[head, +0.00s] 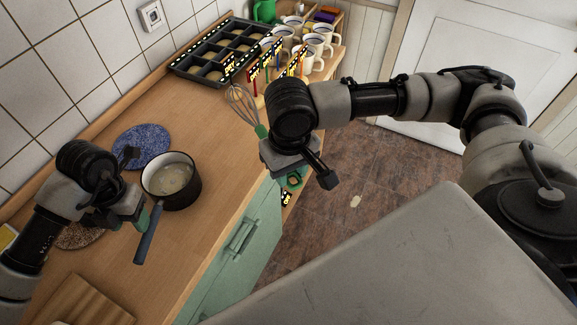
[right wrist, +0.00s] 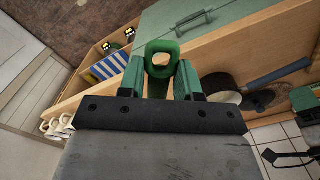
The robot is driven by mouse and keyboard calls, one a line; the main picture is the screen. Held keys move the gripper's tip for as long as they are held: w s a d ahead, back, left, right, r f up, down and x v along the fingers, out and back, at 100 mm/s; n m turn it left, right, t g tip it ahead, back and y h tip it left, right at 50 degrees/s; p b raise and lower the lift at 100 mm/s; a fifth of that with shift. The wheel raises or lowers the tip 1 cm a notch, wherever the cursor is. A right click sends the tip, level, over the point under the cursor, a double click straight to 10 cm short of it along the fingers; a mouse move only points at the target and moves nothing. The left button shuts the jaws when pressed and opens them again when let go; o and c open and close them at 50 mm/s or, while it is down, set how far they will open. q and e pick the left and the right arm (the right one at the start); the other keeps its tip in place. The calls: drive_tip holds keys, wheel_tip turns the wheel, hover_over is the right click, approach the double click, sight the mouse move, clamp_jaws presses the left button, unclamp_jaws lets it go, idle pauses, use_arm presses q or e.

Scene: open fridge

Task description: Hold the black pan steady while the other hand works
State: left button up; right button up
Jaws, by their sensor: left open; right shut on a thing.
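The black pan (head: 184,197) stands upright on the wooden counter with pale contents inside. Its blue-grey handle (head: 148,236) points toward the counter's front edge. My left gripper (head: 141,214) is open just left of the pan and its handle; I cannot tell whether it touches them. My right gripper (head: 292,178) is shut on a whisk (head: 241,104), above the counter's front edge, right of the pan. The whisk's green looped end (right wrist: 160,52) shows between the fingers in the right wrist view. The pan (right wrist: 222,87) also shows there.
A blue speckled round mat (head: 141,144) lies behind the pan. A dark muffin tray (head: 207,51) and several white mugs (head: 318,43) stand at the far end. A wooden board (head: 88,304) lies at the near left. The counter between pan and tray is clear.

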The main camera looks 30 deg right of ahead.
sight(143, 239)
use_arm(q)
wheel_tip(143, 239, down, 4)
drive_tip(key=shift+s+a+f+b, duration=0.1)
drive_tip(key=shift+s+f+b, duration=0.05)
drive_tip(key=shift+b, duration=0.9)
use_arm(e)
wheel_tip(143, 239, down, 2)
drive_tip(key=shift+w+f, duration=0.1)
drive_tip(key=shift+f, duration=0.1)
use_arm(q)
drive_tip(key=shift+s+a+f+b, duration=0.1)
drive_tip(key=shift+s+f+b, duration=0.05)
drive_tip(key=shift+f+b, duration=0.95)
drive_tip(key=shift+s+a+f+b, duration=0.1)
drive_tip(key=shift+f+b, duration=0.7)
drive_tip(key=shift+f, duration=0.5)
use_arm(e)
drive_tip(key=shift+f, duration=1.9)
use_arm(q)
clamp_jaws()
